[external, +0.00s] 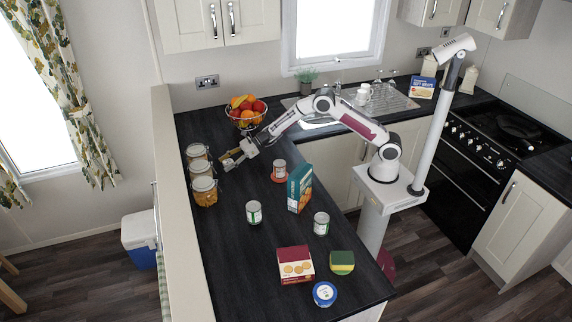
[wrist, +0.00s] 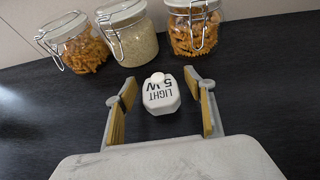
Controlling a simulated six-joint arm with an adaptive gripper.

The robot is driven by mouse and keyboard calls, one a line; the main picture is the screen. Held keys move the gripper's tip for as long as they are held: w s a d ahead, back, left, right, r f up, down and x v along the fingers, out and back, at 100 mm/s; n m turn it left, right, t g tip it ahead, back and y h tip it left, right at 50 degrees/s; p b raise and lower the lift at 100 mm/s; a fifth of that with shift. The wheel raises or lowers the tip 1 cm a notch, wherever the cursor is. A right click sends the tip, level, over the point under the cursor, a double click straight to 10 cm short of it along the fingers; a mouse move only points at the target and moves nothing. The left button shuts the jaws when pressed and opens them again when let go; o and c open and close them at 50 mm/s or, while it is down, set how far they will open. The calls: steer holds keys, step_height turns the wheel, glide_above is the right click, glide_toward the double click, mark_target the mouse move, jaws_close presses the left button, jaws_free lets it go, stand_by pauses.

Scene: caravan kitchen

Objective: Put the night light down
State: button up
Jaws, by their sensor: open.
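The night light (wrist: 161,95) is a small white block with dark lettering reading "LIGHT 5 W", upside down in the wrist view. It is on the dark worktop (wrist: 262,80), between the two fingers of my gripper (wrist: 165,98). A gap shows on each side of it, so the fingers do not appear to touch it. My gripper is open, with tan pads on the inner faces. In the external view my gripper (external: 235,158) is low over the worktop beside the glass jars. There the night light is too small to make out clearly.
Three clip-top jars, two of pasta (wrist: 84,52) (wrist: 194,30) and one of pale grain (wrist: 132,40), stand just beyond the light. A fruit bowl (external: 246,114), several cans (external: 254,212) and a teal box (external: 299,187) stand around.

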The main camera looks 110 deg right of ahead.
mark_target(227, 162)
steer(key=c, duration=1.3)
steer(key=shift+r, duration=0.1)
steer(key=shift+r, duration=4.95)
